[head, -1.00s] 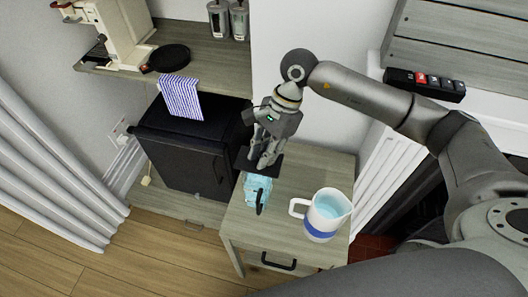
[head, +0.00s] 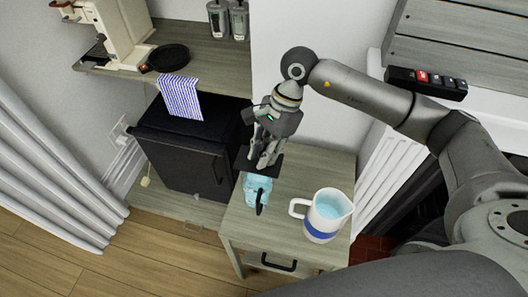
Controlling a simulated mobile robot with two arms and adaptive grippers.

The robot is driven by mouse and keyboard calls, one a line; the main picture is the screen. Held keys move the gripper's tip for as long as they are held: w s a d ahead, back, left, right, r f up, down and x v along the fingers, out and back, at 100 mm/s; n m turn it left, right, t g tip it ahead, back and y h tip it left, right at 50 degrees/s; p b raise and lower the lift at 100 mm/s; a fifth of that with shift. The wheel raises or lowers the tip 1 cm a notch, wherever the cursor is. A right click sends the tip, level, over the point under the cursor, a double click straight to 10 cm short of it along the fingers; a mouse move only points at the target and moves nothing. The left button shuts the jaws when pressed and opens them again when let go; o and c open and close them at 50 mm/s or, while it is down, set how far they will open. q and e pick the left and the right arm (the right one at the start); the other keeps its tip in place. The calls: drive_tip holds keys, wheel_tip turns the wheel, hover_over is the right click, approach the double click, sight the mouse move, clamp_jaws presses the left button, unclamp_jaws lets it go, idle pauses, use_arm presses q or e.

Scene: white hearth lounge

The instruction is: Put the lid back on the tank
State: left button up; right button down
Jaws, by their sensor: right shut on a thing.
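My right gripper (head: 266,160) points down over the small wooden cabinet and is shut on a dark flat lid (head: 243,159). The tank (head: 256,188), a light-blue translucent container with a dark handle, stands on the cabinet top just below and in front of the lid. The lid overlaps the tank's upper end in the head view; I cannot tell whether they touch. My left gripper is out of view.
A white jug (head: 325,212) with a blue band and blue liquid stands right of the tank on the cabinet (head: 306,165). A black mini fridge (head: 190,150) with a striped towel (head: 181,98) stands left. A shelf above holds a coffee machine (head: 115,30) and a black pan (head: 168,58).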

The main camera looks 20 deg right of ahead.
idle(0.3)
drive_tip(key=c, duration=1.2)
unclamp_jaws()
drive_tip(key=shift+c, duration=0.2)
drive_tip(key=shift+o, duration=0.2)
drive_tip(key=o, duration=0.4)
drive_tip(key=shift+o, duration=0.2)
drive_tip(key=shift+r, duration=0.15)
drive_tip(key=shift+r+p, duration=1.35)
drive_tip(key=shift+r, duration=2)
